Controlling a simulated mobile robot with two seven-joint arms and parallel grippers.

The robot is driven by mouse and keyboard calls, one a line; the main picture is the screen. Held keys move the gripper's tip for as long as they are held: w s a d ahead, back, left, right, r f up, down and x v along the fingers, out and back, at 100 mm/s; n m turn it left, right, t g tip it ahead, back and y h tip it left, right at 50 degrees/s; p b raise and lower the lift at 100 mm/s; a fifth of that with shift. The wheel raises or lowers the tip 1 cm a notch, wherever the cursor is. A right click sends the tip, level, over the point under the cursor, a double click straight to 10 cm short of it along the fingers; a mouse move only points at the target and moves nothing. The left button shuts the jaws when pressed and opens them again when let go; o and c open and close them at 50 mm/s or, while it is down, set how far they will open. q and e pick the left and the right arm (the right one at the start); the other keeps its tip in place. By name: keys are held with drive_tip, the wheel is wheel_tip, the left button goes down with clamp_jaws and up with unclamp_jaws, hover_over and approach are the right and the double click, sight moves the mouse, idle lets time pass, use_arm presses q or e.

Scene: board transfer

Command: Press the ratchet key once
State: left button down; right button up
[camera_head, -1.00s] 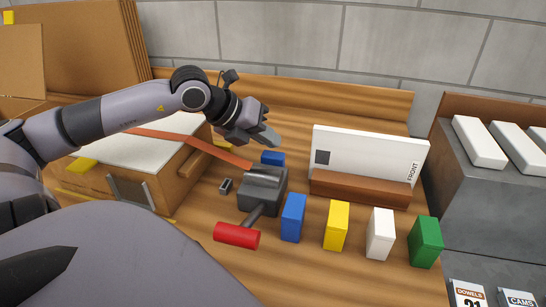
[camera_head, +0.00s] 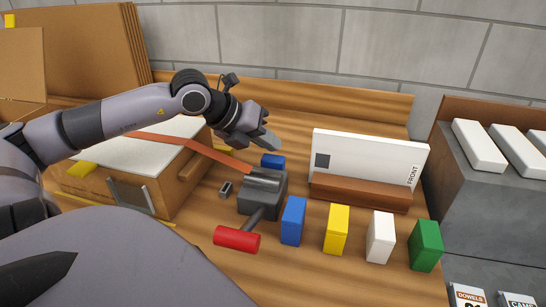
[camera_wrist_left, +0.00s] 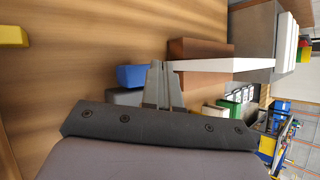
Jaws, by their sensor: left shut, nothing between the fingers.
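The ratchet (camera_head: 264,186) is a dark grey block with a red-gripped handle (camera_head: 237,239) pointing to the front. An orange strap (camera_head: 190,148) runs from it across the box. A small blue block (camera_head: 272,160) sits just behind the ratchet; I cannot tell whether it is the key. It also shows in the left wrist view (camera_wrist_left: 131,76), beside the fingers. My left gripper (camera_head: 268,142) is shut and empty above and behind the ratchet, its fingers pointing right in the head view. The fingers also show in the left wrist view (camera_wrist_left: 161,85). My right gripper is not in view.
A white board marked FRONT (camera_head: 370,153) stands in a brown holder (camera_head: 360,190) to the right. Blue (camera_head: 292,220), yellow (camera_head: 337,228), white (camera_head: 380,236) and green (camera_head: 425,244) blocks stand in front. A small dark piece (camera_head: 225,188) lies left of the ratchet.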

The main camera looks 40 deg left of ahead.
sight(268, 158)
use_arm(q)
drive_tip(key=shift+f, duration=0.1)
idle(0.7)
drive_tip(key=shift+f+b, duration=0.35)
drive_tip(key=shift+b, duration=0.3)
drive_tip(key=shift+f+b, duration=0.85)
idle(0.6)
drive_tip(key=shift+r, duration=0.15)
drive_tip(key=shift+r+p, duration=0.7)
drive_tip(key=shift+r, duration=0.4)
drive_tip(key=shift+r+p, duration=1.35)
drive_tip(key=shift+r, duration=1.2)
